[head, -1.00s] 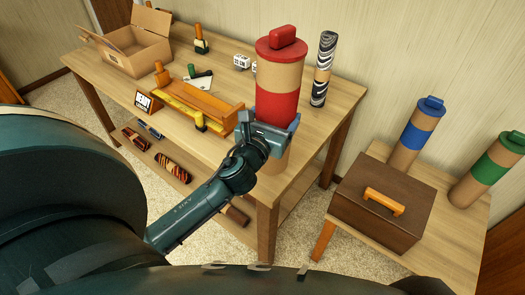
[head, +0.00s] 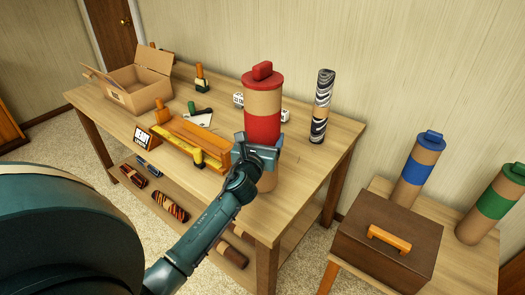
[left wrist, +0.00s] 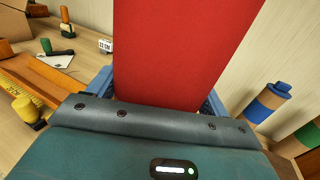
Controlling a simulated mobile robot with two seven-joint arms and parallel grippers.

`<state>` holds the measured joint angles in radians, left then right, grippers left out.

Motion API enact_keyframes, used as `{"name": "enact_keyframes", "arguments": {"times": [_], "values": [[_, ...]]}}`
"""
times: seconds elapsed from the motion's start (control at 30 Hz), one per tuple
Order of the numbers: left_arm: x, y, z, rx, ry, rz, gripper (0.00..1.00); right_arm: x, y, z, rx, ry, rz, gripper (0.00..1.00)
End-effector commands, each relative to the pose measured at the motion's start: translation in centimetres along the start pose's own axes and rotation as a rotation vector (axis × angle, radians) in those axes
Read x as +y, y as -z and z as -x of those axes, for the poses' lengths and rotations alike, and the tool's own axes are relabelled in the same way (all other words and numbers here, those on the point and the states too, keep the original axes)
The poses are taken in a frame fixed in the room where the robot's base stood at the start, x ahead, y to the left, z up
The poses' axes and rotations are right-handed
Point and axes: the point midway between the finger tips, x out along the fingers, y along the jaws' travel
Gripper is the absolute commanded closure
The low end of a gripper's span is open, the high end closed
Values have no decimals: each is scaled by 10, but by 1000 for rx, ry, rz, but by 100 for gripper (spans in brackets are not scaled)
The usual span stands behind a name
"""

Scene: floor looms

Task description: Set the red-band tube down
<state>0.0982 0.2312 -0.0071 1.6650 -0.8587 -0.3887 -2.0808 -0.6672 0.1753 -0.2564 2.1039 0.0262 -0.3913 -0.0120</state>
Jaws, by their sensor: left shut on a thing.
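The red-band tube (head: 262,125), a tall cardboard cylinder with a red cap, stands upright over the right front part of the wooden table (head: 309,156). My left gripper (head: 257,152) is shut on it below the middle of the red band. The gripper hides part of the tube, and I cannot tell whether its base touches the table. In the left wrist view the red band (left wrist: 180,50) fills the space between the fingers (left wrist: 158,92). My right gripper is not in view.
A black-and-white patterned roll (head: 322,107) stands behind the tube. An orange tool rack (head: 192,142), an open carton (head: 135,85) and small items lie left. A lower side table holds a brown box (head: 385,238), a blue-band tube (head: 417,168) and a green-band tube (head: 493,203).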

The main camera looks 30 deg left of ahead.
Motion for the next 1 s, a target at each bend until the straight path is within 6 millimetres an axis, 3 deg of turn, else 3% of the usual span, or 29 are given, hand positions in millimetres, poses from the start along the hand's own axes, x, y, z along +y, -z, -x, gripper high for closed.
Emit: {"name": "enact_keyframes", "arguments": {"times": [0.17,0.6,0.63,0.87,1.0], "values": [[0,25,0,-3,0,2,54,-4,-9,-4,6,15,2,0],[0,30,0,-3,1,0,54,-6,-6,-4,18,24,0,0],[0,31,0,2,0,0,19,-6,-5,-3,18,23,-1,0],[0,31,0,2,0,0,0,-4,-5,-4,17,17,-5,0],[0,31,0,2,0,0,0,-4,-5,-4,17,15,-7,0]]}}
